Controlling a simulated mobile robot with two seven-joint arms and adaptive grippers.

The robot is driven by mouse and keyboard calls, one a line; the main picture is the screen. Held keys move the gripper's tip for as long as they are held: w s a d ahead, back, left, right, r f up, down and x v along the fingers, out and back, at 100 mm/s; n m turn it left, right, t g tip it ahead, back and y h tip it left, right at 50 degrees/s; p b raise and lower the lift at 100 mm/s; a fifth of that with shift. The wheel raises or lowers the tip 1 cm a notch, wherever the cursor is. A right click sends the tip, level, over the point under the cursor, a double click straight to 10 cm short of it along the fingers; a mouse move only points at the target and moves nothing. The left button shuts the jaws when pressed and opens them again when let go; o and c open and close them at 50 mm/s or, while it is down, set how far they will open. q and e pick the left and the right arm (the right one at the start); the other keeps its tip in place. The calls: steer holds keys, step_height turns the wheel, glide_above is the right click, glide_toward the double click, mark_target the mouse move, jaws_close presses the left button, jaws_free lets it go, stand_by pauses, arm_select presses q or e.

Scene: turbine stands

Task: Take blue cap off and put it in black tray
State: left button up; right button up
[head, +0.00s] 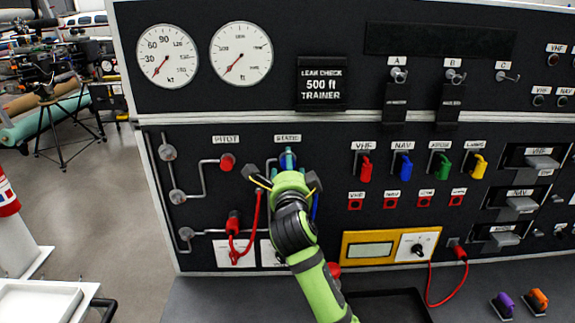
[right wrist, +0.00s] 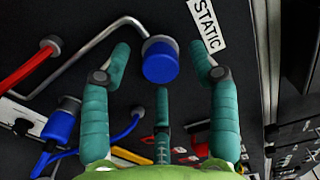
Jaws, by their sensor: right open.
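The blue cap (right wrist: 160,62) sits on the end of a bent metal pipe under the STATIC label in the right wrist view. In the head view my own gripper mostly covers that spot. My right gripper (head: 287,166) is at the STATIC port. Its teal fingers (right wrist: 162,50) are open, one on each side of the cap and a third below, with visible gaps between the side fingers and the cap. The black tray (head: 388,296) lies on the bench at the bottom, partly hidden by my right arm. My left gripper is not in view.
A red cap (head: 228,162) is on the PITOT pipe to the left. A blue fitting with a hose (right wrist: 66,120) is close by. A red cable (head: 433,301) hangs beside the tray. Purple and orange connectors (head: 538,299) stand on the bench at right.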

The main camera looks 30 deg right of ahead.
steer(key=shift+w+d, duration=0.35)
steer(key=shift+w, duration=0.15)
steer(key=shift+b, duration=0.4)
stand_by(0.3)
steer(key=shift+r, duration=0.1)
jaws_close()
